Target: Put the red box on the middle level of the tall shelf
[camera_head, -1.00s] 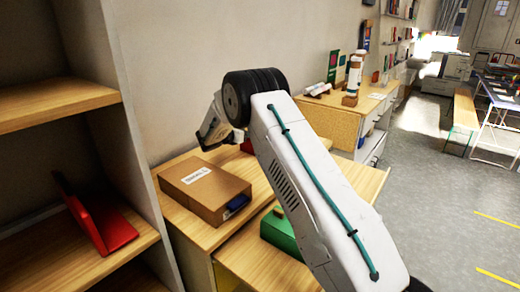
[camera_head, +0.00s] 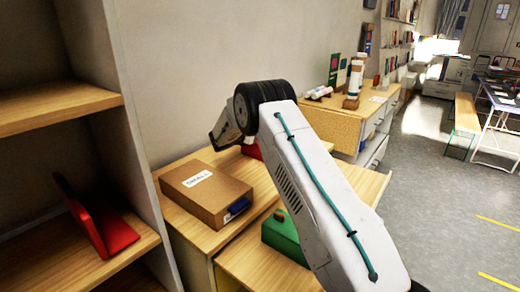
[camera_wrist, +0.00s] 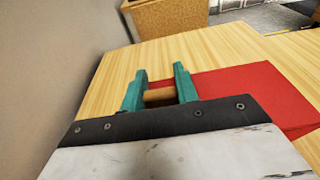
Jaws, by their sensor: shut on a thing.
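The red box (camera_wrist: 262,92) lies on a light wooden surface in the wrist view, to the right of and beneath my gripper. My gripper (camera_wrist: 163,72) has its teal fingers on either side of a tan wooden piece (camera_wrist: 160,96), which looks like the box's handle, and is shut on it. In the head view only a small red patch (camera_head: 252,151) of the box shows behind my arm, and my fingers are hidden. The tall shelf (camera_head: 135,120) stands at the left, with one board (camera_head: 50,103) above another (camera_head: 135,242). Its full height is not in view.
A red bookend-like object (camera_head: 118,230) stands on the shelf's lower visible board. A labelled brown carton (camera_head: 215,200) and a green box (camera_head: 285,235) sit on the wooden cabinets beside the shelf. A wall runs behind. Open floor (camera_head: 430,200) lies to the right.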

